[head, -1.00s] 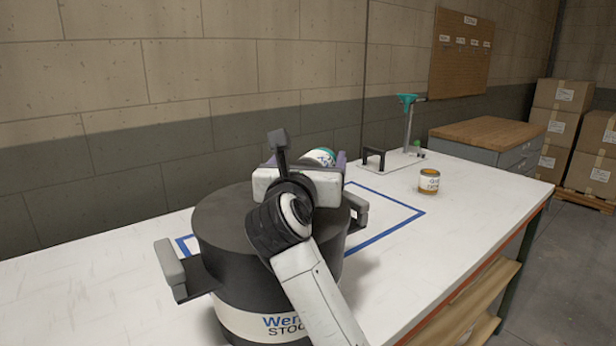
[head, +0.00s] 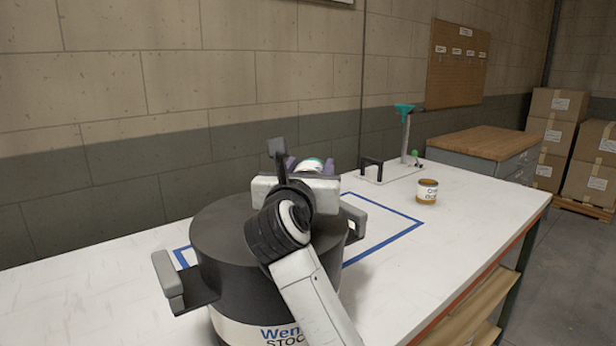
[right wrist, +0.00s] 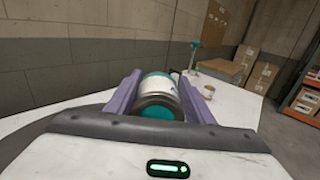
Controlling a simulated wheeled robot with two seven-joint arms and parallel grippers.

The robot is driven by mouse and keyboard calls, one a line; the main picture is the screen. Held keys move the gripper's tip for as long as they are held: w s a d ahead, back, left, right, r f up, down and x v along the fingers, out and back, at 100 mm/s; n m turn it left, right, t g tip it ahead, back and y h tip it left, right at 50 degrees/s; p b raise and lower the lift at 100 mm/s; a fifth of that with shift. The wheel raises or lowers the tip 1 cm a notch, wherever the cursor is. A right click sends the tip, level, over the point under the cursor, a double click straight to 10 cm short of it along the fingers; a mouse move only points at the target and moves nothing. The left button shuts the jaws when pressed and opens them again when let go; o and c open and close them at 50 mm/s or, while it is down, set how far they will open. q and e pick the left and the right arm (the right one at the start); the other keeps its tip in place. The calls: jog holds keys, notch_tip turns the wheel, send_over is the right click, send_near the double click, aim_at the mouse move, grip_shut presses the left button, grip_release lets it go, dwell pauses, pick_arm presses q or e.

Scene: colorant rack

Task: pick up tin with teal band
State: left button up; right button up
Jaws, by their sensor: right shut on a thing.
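The tin with the teal band (right wrist: 160,90) is between the two purple fingers of my right gripper (right wrist: 158,88) in the right wrist view. It is pale with a teal stripe on top and a teal patch at its near end, and the fingers are shut on its sides. In the head view only its top (head: 310,165) shows behind my right gripper (head: 306,166), above the far side of the large black drum. Whether the tin touches anything below is hidden. My left gripper is not in view.
A large black drum (head: 235,235) with grey side handles stands on the white table (head: 420,250) under my right arm. A tin with an orange band (head: 427,191) stands to the right, before a teal-topped stand (head: 405,125). Blue tape (head: 385,244) marks a rectangle.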

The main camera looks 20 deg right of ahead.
aim_at(309, 165)
notch_tip(309, 165, up, 10)
jog(key=shift+f, duration=0.2)
grip_shut()
jog(key=shift+c, duration=1.9)
grip_release()
jog(key=o, duration=2)
jog(key=shift+c, duration=0.2)
